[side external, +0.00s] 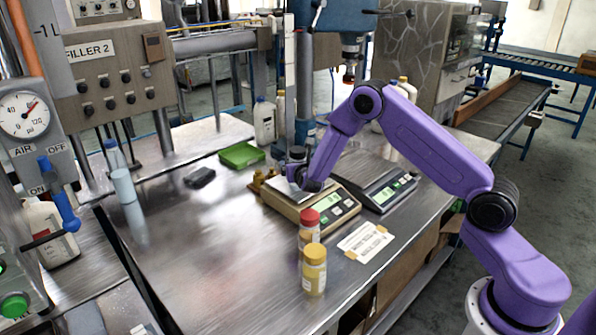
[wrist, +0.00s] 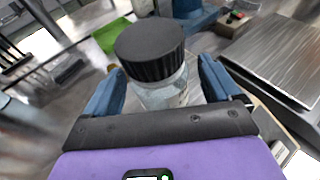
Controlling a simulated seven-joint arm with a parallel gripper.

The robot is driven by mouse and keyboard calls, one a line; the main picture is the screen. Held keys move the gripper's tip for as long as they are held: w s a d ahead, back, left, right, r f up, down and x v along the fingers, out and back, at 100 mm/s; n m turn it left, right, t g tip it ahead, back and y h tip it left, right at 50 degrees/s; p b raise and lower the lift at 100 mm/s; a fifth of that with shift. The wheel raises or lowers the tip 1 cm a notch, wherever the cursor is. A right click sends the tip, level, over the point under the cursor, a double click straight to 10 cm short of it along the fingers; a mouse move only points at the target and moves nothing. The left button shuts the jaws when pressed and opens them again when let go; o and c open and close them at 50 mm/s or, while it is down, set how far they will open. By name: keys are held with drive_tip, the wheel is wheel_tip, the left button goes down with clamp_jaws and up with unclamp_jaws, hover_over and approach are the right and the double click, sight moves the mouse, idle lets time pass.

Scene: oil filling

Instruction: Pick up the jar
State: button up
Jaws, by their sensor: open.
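A clear glass jar (wrist: 165,94) with a ribbed black lid (wrist: 150,47) stands between the two blue fingers of my gripper (wrist: 160,76) in the wrist view. The fingers are open, one on each side of the jar. I cannot tell whether either touches the glass. In the side view the black lid (side external: 297,153) shows just behind my gripper (side external: 309,180), over the beige scale (side external: 335,210). The jar's body is mostly hidden there by my gripper, and its base is hidden in the wrist view.
A red-lidded jar (side external: 309,229) and a yellow jar (side external: 314,270) stand in front of the scale. A second scale (side external: 392,188) is to the right. A green tray (side external: 242,155) and a dark object (side external: 200,177) lie left. The table's front left is clear.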

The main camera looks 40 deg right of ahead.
drive_tip(key=shift+w+d, duration=0.15)
drive_tip(key=shift+w, duration=0.05)
drive_tip(key=c, duration=1)
drive_tip(key=shift+c, duration=0.2)
drive_tip(key=shift+r, duration=0.1)
